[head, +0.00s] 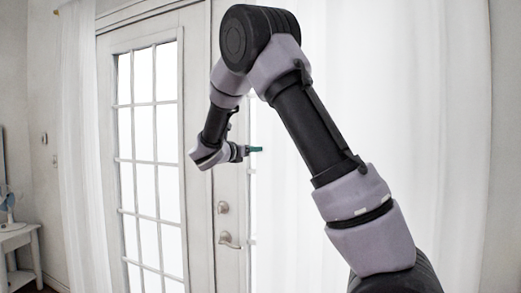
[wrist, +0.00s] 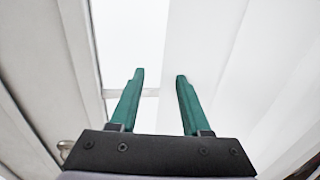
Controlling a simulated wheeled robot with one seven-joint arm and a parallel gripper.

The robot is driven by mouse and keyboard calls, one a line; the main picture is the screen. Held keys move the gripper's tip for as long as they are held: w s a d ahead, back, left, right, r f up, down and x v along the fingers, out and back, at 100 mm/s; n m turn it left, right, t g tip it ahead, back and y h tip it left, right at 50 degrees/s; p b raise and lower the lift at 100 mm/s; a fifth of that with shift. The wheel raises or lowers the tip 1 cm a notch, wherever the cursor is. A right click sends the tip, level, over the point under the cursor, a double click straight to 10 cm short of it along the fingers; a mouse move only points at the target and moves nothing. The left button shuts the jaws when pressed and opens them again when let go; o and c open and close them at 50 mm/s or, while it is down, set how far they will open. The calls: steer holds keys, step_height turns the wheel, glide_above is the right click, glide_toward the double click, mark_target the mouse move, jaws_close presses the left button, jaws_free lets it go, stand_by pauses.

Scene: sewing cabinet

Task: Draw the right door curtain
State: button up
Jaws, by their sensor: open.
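The right door curtain (head: 440,120) is white and sheer and hangs in long folds over the right side of the doorway. Its left edge is near the right door's glass, partly behind my arm. In the wrist view the white curtain (wrist: 215,60) fills the area right of centre. My gripper (head: 257,149) is at the curtain's left edge, pointing right in the head view. In the wrist view its two green fingers (wrist: 160,74) are apart with nothing clearly between them. The curtain's edge appears just beyond the fingertips; I cannot tell whether they touch it.
A white glazed door (head: 125,150) stands left of my gripper. A door handle (head: 229,241) and lock sit below my gripper. A left curtain (head: 85,150) hangs at the door's far side. A small white side table (head: 20,237) stands at the far left.

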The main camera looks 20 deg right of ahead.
steer(key=shift+x, duration=2.05)
jaws_close()
